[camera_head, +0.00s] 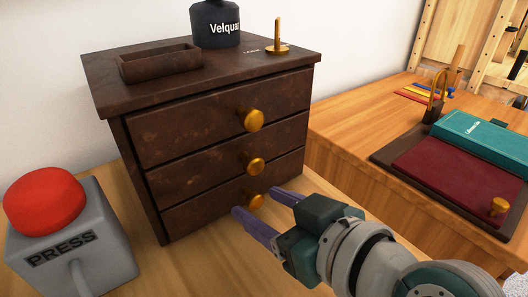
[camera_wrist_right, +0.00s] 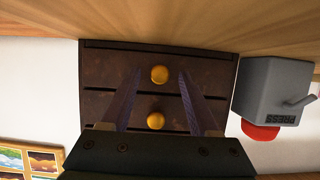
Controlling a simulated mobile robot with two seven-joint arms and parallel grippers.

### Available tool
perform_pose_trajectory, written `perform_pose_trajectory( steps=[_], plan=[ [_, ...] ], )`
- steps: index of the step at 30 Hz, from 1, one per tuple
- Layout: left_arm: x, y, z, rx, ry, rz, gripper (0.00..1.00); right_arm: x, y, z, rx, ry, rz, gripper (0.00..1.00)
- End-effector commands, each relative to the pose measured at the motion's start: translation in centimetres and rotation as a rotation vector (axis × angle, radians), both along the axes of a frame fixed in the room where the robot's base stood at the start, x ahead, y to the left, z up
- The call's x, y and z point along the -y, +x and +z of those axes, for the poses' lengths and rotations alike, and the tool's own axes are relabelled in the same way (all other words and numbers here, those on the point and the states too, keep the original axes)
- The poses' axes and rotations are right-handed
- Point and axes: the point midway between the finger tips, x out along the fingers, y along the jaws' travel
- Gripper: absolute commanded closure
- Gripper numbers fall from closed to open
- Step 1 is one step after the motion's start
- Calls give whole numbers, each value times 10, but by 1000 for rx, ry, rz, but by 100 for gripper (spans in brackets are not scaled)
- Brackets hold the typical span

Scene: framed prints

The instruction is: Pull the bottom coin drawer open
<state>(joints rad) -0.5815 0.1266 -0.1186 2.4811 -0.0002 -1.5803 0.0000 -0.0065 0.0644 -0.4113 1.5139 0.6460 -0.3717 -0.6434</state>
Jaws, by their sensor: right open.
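A dark brown chest with three drawers (camera_head: 215,160) stands on the wooden surface. The bottom drawer (camera_head: 188,214) looks shut, its front in line with the others. Its round brass knob (camera_head: 256,199) shows between the purple fingers of my right gripper (camera_head: 256,203). The gripper is open, one finger on each side of the knob, with no visible grip on it. In the right wrist view, which is upside down, the bottom knob (camera_wrist_right: 159,74) lies between the fingertips (camera_wrist_right: 160,76) and the middle knob (camera_wrist_right: 156,120) lies below it. My left gripper is not in view.
A grey box with a red PRESS button (camera_head: 45,202) stands left of the chest. A small tray (camera_head: 160,62), a dark bottle (camera_head: 214,24) and a brass post (camera_head: 278,38) are on top. A red-topped board (camera_head: 450,170) with a teal box lies right.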

Motion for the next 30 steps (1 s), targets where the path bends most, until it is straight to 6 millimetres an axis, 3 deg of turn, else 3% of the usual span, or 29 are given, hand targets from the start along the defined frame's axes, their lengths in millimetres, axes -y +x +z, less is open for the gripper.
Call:
perform_pose_trajectory(
  steps=[8,24,30],
  plan=[
    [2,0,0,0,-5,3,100,-1,2,0,0,0,0,39],
    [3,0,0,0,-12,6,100,-1,1,0,0,0,0,99],
    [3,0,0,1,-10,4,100,-1,1,-1,0,0,-1,100]
  ],
)
